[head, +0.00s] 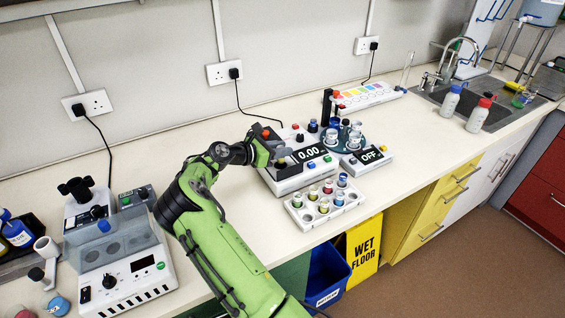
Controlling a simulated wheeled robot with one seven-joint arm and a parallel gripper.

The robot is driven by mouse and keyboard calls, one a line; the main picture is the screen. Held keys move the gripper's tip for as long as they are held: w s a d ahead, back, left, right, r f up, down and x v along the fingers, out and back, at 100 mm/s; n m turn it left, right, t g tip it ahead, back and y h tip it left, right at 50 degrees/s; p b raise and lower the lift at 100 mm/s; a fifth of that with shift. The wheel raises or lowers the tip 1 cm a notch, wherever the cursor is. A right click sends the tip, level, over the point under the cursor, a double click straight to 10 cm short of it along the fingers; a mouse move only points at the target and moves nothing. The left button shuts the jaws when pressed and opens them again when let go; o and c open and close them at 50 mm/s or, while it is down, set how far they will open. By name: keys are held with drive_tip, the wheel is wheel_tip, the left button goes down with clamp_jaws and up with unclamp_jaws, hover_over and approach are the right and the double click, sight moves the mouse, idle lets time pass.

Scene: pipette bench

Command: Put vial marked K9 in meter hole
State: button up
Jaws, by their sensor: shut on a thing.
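The meter (291,178) is a white box with a dark display reading 0.00, standing mid-bench. Its hole is not visible to me, as my gripper covers part of the box. My gripper (278,158) is at the meter's left side, over its top. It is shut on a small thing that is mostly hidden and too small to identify. A white rack (296,217) in front of the meter holds several small vials with coloured caps or contents. No K9 mark is readable on any vial.
A device reading OFF (373,156) with several vials on top stands right of the meter. A white block heater (125,275) is at the left. Two bottles (478,115) stand by the sink (460,98).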

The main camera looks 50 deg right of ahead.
drive_tip(key=shift+f, duration=1.75)
drive_tip(key=shift+f, duration=0.1)
drive_tip(key=shift+f, duration=0.15)
drive_tip(key=o, duration=1)
drive_tip(key=shift+f, duration=0.1)
